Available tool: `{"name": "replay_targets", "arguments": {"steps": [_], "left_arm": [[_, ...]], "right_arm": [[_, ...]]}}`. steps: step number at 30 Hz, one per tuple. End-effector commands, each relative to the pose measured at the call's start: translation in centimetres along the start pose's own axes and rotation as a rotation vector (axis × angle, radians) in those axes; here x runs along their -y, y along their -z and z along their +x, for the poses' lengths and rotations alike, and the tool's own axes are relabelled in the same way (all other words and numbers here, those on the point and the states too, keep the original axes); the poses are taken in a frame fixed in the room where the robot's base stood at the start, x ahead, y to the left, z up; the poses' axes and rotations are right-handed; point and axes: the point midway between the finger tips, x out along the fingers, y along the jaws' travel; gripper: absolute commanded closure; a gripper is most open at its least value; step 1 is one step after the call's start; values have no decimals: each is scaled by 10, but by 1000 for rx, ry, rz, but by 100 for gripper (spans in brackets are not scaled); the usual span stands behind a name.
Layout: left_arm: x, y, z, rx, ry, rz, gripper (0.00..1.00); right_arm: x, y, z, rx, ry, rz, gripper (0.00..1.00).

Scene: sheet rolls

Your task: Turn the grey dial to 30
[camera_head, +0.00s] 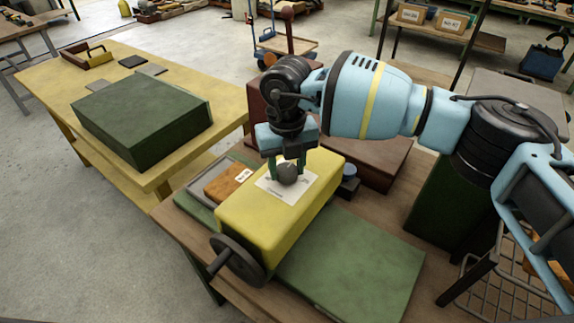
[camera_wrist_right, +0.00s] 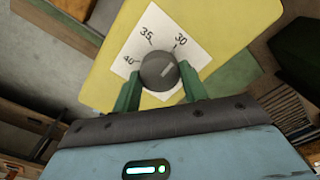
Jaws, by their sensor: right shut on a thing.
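The grey dial (camera_head: 288,174) sits on a white scale sheet (camera_head: 271,188) on top of a yellow box (camera_head: 250,215). My right gripper (camera_head: 288,168) reaches down from above and is shut on the dial, one green finger on each side. In the right wrist view, the dial (camera_wrist_right: 157,71) is between the fingertips (camera_wrist_right: 158,78). The sheet (camera_wrist_right: 150,32) shows 40, 35 and 30 with tick lines. A pale mark on the dial points up and right, seemingly right of the 30 tick; its exact reading is hard to tell. My left gripper is out of view.
The yellow box has a dark handwheel (camera_head: 237,260) at its front. A green mat (camera_head: 350,260) lies to its right, and a tray with an orange-brown block (camera_head: 227,180) to its left. A dark red box (camera_head: 375,160) stands behind. A dark green case (camera_head: 142,120) lies on the yellow table.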

Motion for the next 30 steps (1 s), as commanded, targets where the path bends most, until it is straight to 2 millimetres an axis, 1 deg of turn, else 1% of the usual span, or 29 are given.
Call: {"name": "replay_targets", "arguments": {"steps": [7,19,20,24,25,30], "left_arm": [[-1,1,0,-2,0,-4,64],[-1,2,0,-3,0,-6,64],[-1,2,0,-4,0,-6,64],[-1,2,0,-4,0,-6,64],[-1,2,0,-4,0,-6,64],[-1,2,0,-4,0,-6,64]], "right_arm": [[0,0,0,-2,0,49,80],[0,0,0,-2,0,54,80],[0,0,0,-2,0,54,56],[0,0,0,-2,0,53,38],[0,0,0,-2,0,53,35],[0,0,0,-1,0,53,35]]}}
